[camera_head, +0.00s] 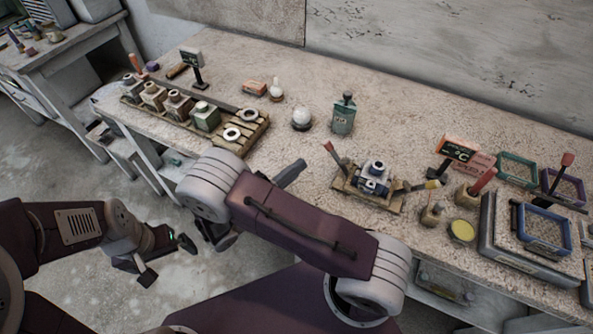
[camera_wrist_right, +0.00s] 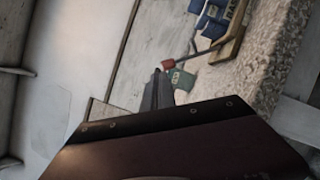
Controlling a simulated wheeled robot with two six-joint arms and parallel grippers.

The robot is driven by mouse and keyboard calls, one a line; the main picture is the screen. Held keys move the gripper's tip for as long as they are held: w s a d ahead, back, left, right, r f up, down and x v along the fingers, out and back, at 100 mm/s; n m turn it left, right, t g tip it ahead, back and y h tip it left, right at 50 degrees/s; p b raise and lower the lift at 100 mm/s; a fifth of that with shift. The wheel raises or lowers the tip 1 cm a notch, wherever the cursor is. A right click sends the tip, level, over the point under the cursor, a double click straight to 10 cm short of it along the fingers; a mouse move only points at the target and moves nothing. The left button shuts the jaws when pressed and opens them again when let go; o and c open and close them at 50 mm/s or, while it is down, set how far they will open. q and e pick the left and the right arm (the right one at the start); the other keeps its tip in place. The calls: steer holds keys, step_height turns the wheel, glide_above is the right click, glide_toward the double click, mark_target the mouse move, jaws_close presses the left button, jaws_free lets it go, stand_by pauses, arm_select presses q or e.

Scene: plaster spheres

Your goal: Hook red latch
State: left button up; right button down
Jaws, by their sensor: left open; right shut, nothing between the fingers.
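A red-tipped lever (camera_head: 329,147) stands tilted at the left end of a wooden fixture (camera_head: 345,187) that carries a blue-and-white part (camera_head: 373,178). I take this lever as the red latch, though other red handles stand further right. In the right wrist view its red tip (camera_wrist_right: 168,65) shows just beyond my fingers. My right gripper (camera_head: 301,164) is shut and empty, left of the lever and apart from it; its fingers also show in the wrist view (camera_wrist_right: 157,88). My left gripper (camera_head: 168,258) is open and empty, low over the floor left of the table.
A green bottle (camera_head: 343,115) stands behind the lever, with a white sphere (camera_head: 301,118) to its left. A wooden rack (camera_head: 245,133) of jars lies at the left. Red-handled tools (camera_head: 484,180), a yellow-topped pot (camera_head: 461,231) and framed trays (camera_head: 545,228) crowd the right.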

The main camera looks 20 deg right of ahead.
steer(key=f, duration=0.1)
steer(key=a+f+n+t, duration=0.1)
steer(key=f, duration=0.1)
steer(key=shift+s+a+f+n+t+b, duration=0.1)
steer(key=shift+s+a+n+t+b, duration=0.2)
steer(key=shift+s+t+b, duration=0.1)
steer(key=shift+a+f, duration=0.2)
steer(key=shift+r+t+y, duration=0.1)
steer(key=shift+t+y, duration=0.2)
steer(key=shift+y, duration=0.1)
arm_select(q)
steer(key=shift+d+f, duration=0.25)
steer(key=shift+f, duration=0.65)
arm_select(e)
steer(key=shift+w+d+r, duration=0.1)
steer(key=shift+d, duration=0.15)
steer(key=p+x, duration=0.1)
steer(key=x, duration=0.8)
steer(key=shift+d+p, duration=0.25)
steer(key=shift+p, duration=0.05)
arm_select(q)
steer(key=shift+r, duration=0.75)
